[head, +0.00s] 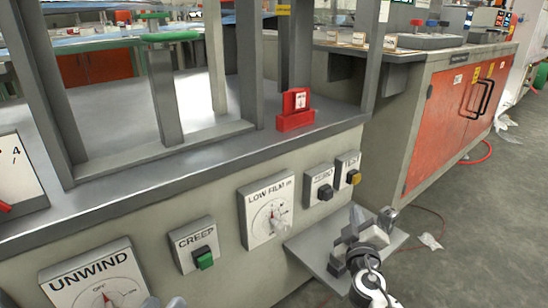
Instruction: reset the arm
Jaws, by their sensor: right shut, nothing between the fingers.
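My right arm comes in at the bottom right, and its gripper (372,232) is in front of a small grey shelf (318,250) on the machine's front. The fingers are shut with nothing held. I cannot tell whether they touch the shelf. Only the grey tips of my left gripper (163,302) show at the bottom edge, beside the UNWIND dial (98,278). Its opening is unclear, and the rest is out of frame.
The panel carries a green CREEP switch (204,258), a LOW FILM dial (268,212), and black and yellow switches (354,177). A red block (296,112) stands on the ledge above.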

